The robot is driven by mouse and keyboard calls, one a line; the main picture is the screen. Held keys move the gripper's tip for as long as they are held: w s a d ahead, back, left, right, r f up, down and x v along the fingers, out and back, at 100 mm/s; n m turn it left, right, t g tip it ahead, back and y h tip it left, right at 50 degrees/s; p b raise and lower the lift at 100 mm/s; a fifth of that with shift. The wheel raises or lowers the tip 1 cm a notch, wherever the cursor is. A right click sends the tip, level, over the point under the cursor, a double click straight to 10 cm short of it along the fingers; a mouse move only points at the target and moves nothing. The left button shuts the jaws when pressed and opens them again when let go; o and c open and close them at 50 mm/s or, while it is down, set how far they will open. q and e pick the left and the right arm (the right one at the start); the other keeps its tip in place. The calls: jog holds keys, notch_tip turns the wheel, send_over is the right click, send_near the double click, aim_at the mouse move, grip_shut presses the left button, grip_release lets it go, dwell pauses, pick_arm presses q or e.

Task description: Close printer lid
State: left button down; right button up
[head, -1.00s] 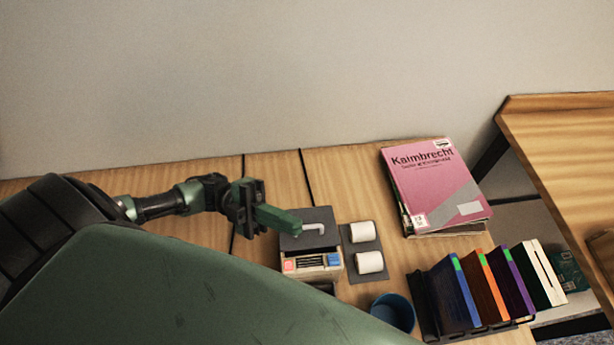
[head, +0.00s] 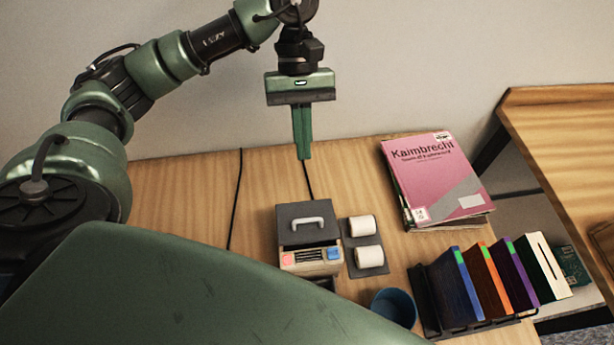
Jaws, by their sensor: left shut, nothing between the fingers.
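The printer (head: 311,262) is a small beige box with a red and a blue button on its front, standing on the wooden table. Its dark grey lid (head: 306,236) has a pale handle and sits over the back and top of the box. I cannot tell whether the lid lies fully flat; a dark band shows along its front edge. My left gripper (head: 303,157) is shut and empty, pointing down, above and behind the lid in the picture and apart from it. My right gripper is not in view.
Two white rolls (head: 362,227) lie on a dark tray right of the printer. A blue cup (head: 394,306) stands in front. Pink-covered books (head: 432,180) and a rack of upright books (head: 478,285) are at the right.

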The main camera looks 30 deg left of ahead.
pick_arm(q)
jog(key=p, duration=0.6)
send_over(307, 216)
jog(key=shift+m+t+y, duration=0.3)
notch_tip(307, 216, down, 10)
jog(key=shift+f, duration=0.1)
jog(key=shift+s+d+f, duration=0.15)
jog(key=shift+s+f, duration=0.15)
jog(key=shift+f, duration=0.15)
